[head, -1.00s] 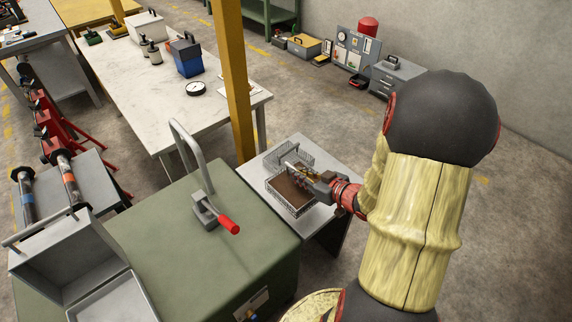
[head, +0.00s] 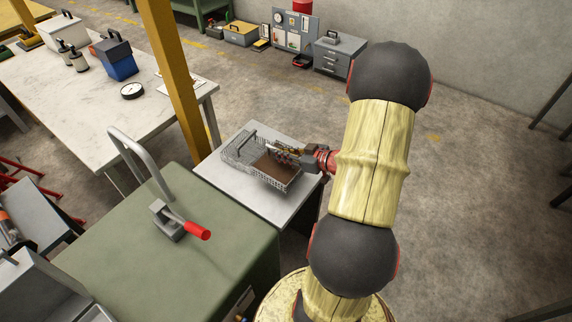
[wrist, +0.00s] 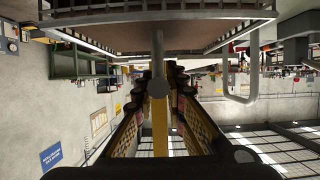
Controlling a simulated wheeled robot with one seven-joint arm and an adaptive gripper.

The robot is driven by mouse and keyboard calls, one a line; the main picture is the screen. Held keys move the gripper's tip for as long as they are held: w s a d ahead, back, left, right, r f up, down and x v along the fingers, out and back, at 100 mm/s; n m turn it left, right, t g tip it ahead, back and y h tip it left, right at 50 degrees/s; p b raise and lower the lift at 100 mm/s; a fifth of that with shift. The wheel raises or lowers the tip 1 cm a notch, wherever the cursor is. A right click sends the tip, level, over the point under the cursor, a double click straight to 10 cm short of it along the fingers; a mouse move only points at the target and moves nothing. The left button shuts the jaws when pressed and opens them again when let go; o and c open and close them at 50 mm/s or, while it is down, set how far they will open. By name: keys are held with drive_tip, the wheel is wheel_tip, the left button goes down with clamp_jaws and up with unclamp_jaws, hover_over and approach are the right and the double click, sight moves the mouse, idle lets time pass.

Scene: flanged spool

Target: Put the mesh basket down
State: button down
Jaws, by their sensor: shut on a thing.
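The mesh basket (head: 286,184) is a grey wire basket with a brown inside. In the head view it is over the small light-topped table (head: 232,188); I cannot tell whether its base touches the top. My gripper (head: 287,151) reaches in from the right and is shut on the basket's handle. In the wrist view the basket (wrist: 200,16) fills the top, and a grey bar of its handle (wrist: 158,50) runs down between the fingers of my gripper (wrist: 158,84). The fingers partly hide the grip.
A green cabinet (head: 140,250) with a red-handled lever tool (head: 185,225) stands at front left of the small table. A yellow post (head: 172,80) rises just behind the table. A long workbench (head: 80,115) is at the left. Open floor (head: 450,210) lies to the right.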

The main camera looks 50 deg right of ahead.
drive_tip(key=shift+s+d+f+b, duration=0.2)
drive_tip(key=shift+d+f+b, duration=0.2)
drive_tip(key=shift+d+f, duration=0.6)
wheel_tip(320, 180, down, 4)
drive_tip(key=shift+r+b, duration=0.25)
drive_tip(key=shift+b, duration=0.95)
drive_tip(key=shift+r, duration=0.1)
drive_tip(key=c, duration=2.3)
unclamp_jaws()
drive_tip(key=o, duration=0.5)
